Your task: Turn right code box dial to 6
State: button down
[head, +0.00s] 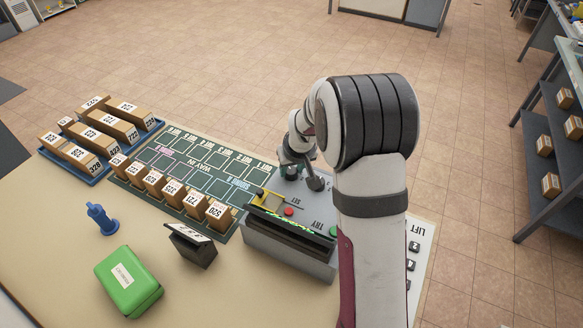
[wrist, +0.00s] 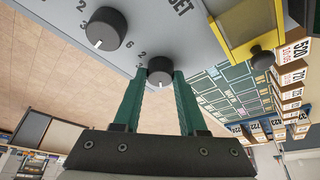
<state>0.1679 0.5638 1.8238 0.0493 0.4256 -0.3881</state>
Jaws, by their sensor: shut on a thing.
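The grey code box (head: 290,255) stands at the table's right end, its lettering upside down in the head view. It carries two dark round dials with white pointers. In the wrist view my gripper (wrist: 160,78) has its green fingers on either side of one dial (wrist: 160,64), shut on it. That dial's pointer faces down toward my gripper; a 6 and a 2 show beside it. The other dial (wrist: 107,28) is free, left of it in the wrist view. In the head view the free dial (head: 316,183) sits right of my gripper (head: 290,172).
A yellow slider piece (wrist: 245,30) with a dark knob is close beside the gripped dial. Red (head: 289,211) and green buttons sit on the box. Small cartons (head: 172,190) line the green board. A blue stamp (head: 102,220) and green box (head: 128,283) are farther off.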

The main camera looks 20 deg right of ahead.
jog(key=shift+d+n+y, duration=0.1)
jog(key=shift+n+y, duration=0.6)
jog(key=shift+n, duration=1.3)
jog(key=shift+c, duration=2.3)
grip_release()
jog(key=v, duration=1.5)
jog(key=shift+r, duration=0.45)
jog(key=shift+w, duration=0.15)
